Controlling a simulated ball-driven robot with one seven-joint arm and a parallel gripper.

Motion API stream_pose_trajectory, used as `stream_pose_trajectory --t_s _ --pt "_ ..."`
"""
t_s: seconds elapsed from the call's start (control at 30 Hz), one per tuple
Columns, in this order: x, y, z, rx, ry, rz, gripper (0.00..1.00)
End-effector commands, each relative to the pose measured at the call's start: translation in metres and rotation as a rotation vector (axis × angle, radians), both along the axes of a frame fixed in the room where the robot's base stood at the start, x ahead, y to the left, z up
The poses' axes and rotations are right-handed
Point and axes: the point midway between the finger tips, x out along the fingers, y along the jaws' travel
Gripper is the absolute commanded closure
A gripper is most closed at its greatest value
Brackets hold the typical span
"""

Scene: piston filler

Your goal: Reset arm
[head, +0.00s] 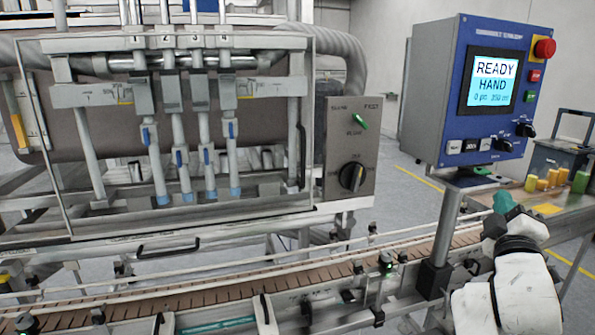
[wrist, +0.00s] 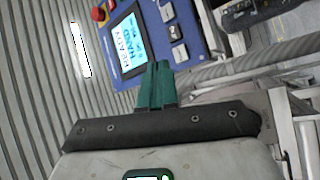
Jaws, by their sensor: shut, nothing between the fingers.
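My gripper (head: 503,200) is at the right in the head view, at the end of my white arm, below the blue control panel (head: 495,95). Its green fingers are shut with nothing between them. In the wrist view, the green fingers (wrist: 157,70) are together and point up towards the blue panel (wrist: 165,30). The panel's screen (head: 492,82) reads "READY HAND", with a smaller line below that is hard to read. I see no contact between the fingers and the panel in either view, but the exact gap cannot be told.
A red stop button (head: 544,48) tops the panel, which stands on a metal post (head: 447,225). A slatted conveyor (head: 220,290) runs along the front. The filler's nozzles (head: 185,165) and a grey switch box (head: 350,150) stand behind it. Yellow and green pieces (head: 555,178) sit at the right.

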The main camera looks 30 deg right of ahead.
Motion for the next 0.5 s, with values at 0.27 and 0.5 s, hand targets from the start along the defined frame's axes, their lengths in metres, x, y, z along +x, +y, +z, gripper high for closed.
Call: stream_pose_trajectory --t_s 0.27,0.5 --pt "0.016 0.026 -0.067 0.245 0.025 0.074 1.00" --pt "0.025 0.080 -0.165 0.598 0.099 0.146 1.00"
